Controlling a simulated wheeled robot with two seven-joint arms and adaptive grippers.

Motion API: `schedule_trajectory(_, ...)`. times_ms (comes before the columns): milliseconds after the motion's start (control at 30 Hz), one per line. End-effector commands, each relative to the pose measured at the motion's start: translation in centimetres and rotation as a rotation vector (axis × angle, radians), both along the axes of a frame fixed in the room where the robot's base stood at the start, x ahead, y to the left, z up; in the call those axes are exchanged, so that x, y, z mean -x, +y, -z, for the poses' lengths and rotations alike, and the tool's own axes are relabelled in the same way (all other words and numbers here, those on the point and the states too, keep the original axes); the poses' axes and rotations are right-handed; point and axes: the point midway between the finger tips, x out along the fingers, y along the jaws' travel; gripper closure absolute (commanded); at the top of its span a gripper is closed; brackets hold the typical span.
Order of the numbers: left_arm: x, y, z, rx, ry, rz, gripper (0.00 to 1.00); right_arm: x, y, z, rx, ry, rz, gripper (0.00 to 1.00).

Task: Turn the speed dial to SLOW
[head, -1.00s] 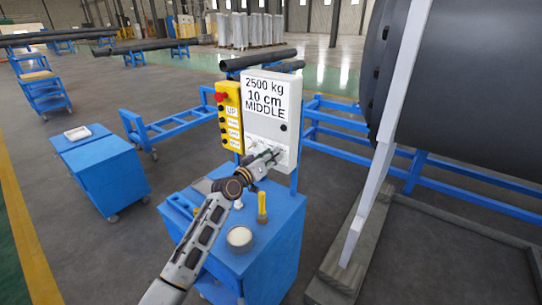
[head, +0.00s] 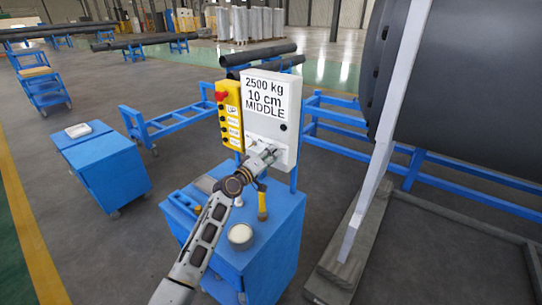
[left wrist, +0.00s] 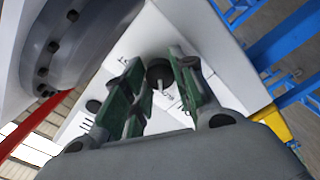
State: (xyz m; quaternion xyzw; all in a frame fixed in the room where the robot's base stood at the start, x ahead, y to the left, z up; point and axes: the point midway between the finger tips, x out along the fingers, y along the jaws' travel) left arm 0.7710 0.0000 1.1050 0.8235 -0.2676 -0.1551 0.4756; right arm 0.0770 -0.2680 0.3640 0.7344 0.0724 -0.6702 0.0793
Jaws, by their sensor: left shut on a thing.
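A white control box (head: 283,95) stands upright behind the blue cabinet, its display reading "2500 kg", "10 cm" and "MIDDLE". My left gripper (head: 271,153) is at the lower front of the box. In the left wrist view, the dark round speed dial (left wrist: 159,72), with a pale pointer mark, lies between the fingers of my left gripper (left wrist: 153,62), which is shut on it. The dial's labels are too small or hidden to read. In the head view the hand hides the dial. My right gripper is not in view.
A yellow button pendant (head: 228,113) hangs at the box's left side. The blue cabinet (head: 278,225) below carries a round tin (head: 240,235) and a yellow-handled tool (head: 262,204). A large dark cylinder (head: 470,80) and a pale upright plate (head: 388,130) stand to the right.

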Motion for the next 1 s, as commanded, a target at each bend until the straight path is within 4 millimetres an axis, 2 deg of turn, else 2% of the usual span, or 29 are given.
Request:
schedule_trajectory(267,-0.08,0.15,-0.21,0.002,-0.004,-0.003,0.97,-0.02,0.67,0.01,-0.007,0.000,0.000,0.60)
schedule_trajectory(300,-0.09,0.14,-0.21,0.002,-0.004,-0.003,0.68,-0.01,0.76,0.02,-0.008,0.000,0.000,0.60)
schedule_trajectory(433,-0.07,0.11,-0.16,0.001,-0.003,-0.003,0.52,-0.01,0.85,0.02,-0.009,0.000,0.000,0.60)
schedule_trajectory(667,-0.03,0.06,-0.07,0.000,-0.002,-0.001,0.51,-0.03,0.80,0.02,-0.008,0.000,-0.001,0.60)
schedule_trajectory(767,-0.02,0.06,-0.04,-0.001,-0.001,-0.001,0.51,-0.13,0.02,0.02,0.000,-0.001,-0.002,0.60)
schedule_trajectory(1000,0.47,0.40,0.02,-0.001,-0.001,-0.001,0.51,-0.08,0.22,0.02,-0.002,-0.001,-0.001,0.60)
